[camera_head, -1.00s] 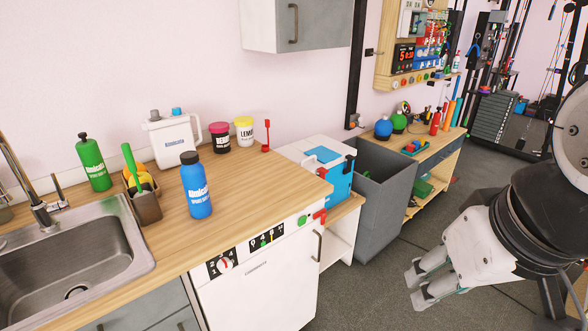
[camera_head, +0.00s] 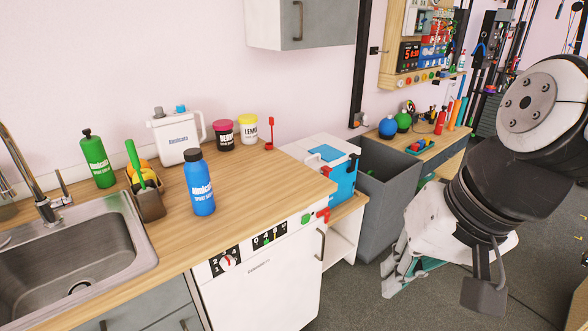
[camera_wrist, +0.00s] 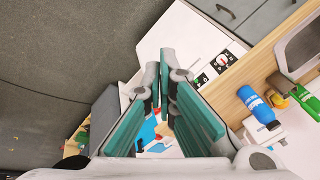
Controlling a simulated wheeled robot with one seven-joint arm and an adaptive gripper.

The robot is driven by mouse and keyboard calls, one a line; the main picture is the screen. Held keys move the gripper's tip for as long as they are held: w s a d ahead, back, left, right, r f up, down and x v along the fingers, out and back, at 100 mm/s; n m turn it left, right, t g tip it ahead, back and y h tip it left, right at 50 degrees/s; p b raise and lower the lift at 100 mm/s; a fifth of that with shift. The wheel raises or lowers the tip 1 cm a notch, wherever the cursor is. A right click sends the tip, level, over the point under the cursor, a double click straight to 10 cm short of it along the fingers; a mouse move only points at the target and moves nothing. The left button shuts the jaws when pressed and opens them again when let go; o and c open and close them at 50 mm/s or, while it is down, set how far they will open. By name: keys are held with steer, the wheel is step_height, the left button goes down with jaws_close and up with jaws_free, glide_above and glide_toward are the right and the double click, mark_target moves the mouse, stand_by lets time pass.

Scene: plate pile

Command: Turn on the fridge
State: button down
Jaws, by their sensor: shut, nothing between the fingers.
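The fridge is the white unit (camera_head: 265,285) under the wooden counter. Its top strip carries a dial panel (camera_head: 226,262) with a red-and-white dial, and a slider panel (camera_head: 270,236) with small coloured marks. A green round button (camera_head: 306,219) and a red switch (camera_head: 323,214) sit at its right end. My gripper (camera_head: 390,278) is at the right, apart from the fridge, shut and empty. In the wrist view my gripper (camera_wrist: 163,95) points toward the white unit, whose dial panel (camera_wrist: 221,62) shows beyond the fingers.
On the counter (camera_head: 255,185) stand a blue bottle (camera_head: 199,186), a green bottle (camera_head: 96,160), a white jug (camera_head: 177,138) and two jars. A grey bin (camera_head: 386,205) stands right of the fridge. The floor in front is free.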

mark_target(306, 219)
steer(key=w+a+f+m+t+y+b, duration=0.1)
steer(key=w+a+f+m+y, duration=0.25)
steer(key=w+m, duration=0.4)
steer(key=w+a+f+m+y+b, duration=0.1)
steer(key=w+a+f+m+y, duration=0.3)
steer(key=w, duration=0.7)
steer(key=w+d+f+m+t+h, duration=0.2)
steer(key=w+d+f+m, duration=0.3)
steer(key=w+f+m, duration=0.2)
steer(key=w+d+f+m+t+h, duration=0.1)
steer(key=w+d+f+m+t, duration=0.2)
steer(key=w+d+f+m, duration=0.2)
step_height(306, 219, down, 6)
steer(key=w+m+b, duration=0.1)
steer(key=m, duration=0.2)
steer(key=shift+w+d+f+h, duration=0.2)
steer(key=shift+w+f+h, duration=0.05)
steer(key=shift+w+h, duration=0.15)
steer(key=w+a+r+x, duration=0.1)
steer(key=r+x, duration=0.1)
steer(key=x, duration=1)
steer(key=shift+w+a, duration=0.25)
steer(key=shift+w, duration=0.2)
